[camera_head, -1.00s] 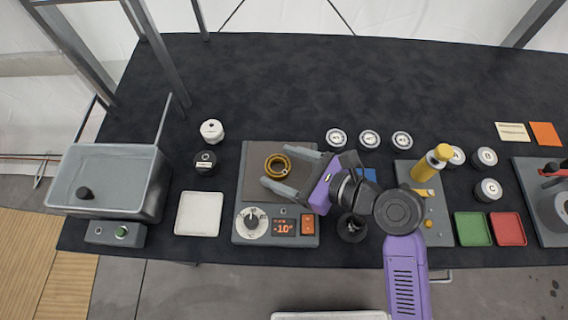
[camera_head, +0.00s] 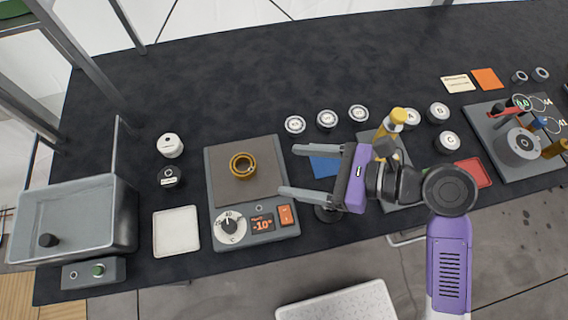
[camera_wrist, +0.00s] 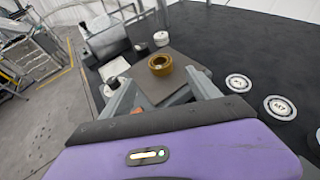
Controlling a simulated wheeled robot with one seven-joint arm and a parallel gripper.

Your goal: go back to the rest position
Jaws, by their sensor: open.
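My gripper (camera_head: 291,170) is open and empty. In the head view its two grey fingers point left, over the gap to the right of the cooling plate device and above a blue square pad (camera_head: 324,166). The brass ring (camera_head: 243,166) sits on the brown plate of the device (camera_head: 270,232), whose display reads -10°. The ring is apart from the fingers. In the wrist view the ring (camera_wrist: 160,64) shows beyond the fingers, on the plate. My purple arm reaches in from the lower right.
A grey basin (camera_head: 75,220), a white tray (camera_head: 176,232) and two small jars (camera_head: 170,146) stand left. Several white-lidded jars (camera_head: 327,120) stand behind the gripper. A yellow bottle (camera_head: 392,125) is close beside my wrist. The table's back is clear.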

